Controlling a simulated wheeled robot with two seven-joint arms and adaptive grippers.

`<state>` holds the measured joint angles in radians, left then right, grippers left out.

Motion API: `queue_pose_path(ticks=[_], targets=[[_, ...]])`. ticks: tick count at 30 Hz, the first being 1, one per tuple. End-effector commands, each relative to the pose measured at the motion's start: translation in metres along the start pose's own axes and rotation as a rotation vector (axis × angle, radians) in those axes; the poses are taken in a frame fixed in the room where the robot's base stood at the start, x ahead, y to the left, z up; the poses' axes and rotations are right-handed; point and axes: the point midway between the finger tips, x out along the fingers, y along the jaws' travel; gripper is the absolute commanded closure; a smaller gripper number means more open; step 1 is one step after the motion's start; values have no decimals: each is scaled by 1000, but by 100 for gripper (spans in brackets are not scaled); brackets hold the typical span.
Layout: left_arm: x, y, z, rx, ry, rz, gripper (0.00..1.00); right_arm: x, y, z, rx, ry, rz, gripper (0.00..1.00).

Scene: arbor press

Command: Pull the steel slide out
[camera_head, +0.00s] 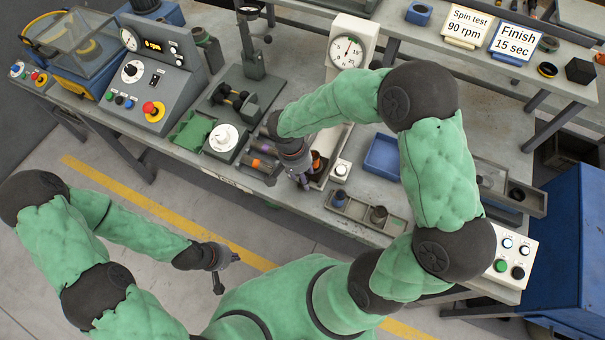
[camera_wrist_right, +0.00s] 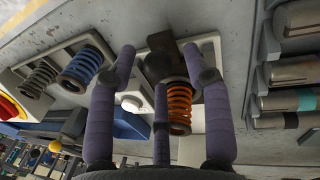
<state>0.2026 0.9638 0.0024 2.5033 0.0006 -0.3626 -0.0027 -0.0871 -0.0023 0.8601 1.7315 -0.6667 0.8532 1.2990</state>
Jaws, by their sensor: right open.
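A grey metal slide-like part (camera_head: 522,198) with a dark round piece lies at the worktable's right end; I cannot tell for sure that it is the steel slide. My right gripper (camera_head: 303,182) is far left of it, over the pale base of the dial device. In the right wrist view its purple fingers (camera_wrist_right: 165,95) are spread, with an orange spring (camera_wrist_right: 179,105) and a dark block (camera_wrist_right: 163,45) showing beyond and between them. I cannot tell whether they touch. My left gripper (camera_head: 225,268) is open and empty over the floor, away from the table.
The dial device (camera_head: 348,48) stands behind my right gripper. A blue tray (camera_head: 383,155) and a grey spring tray (camera_head: 350,214) are to its right, cylinders (camera_head: 262,166) to its left. A button box (camera_head: 517,252) sits by the right edge, near my right arm.

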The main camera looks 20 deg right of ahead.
Motion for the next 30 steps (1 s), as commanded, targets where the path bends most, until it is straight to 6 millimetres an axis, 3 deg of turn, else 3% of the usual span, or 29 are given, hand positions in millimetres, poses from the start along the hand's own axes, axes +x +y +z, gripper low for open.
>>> queue_pose_path(ticks=[5, 18, 24, 30], targets=[[0, 0, 0, 0, 0, 0, 100, -16, -1, -1, 0, 3, -3, 50], [0, 0, 0, 0, 0, 0, 100, -97, -1, -1, -1, 4, -4, 50], [0, 0, 0, 0, 0, 0, 100, -116, 0, -1, 0, 2, -2, 50], [0, 0, 0, 0, 0, 0, 100, -120, 0, 0, 0, 1, -2, 50]])
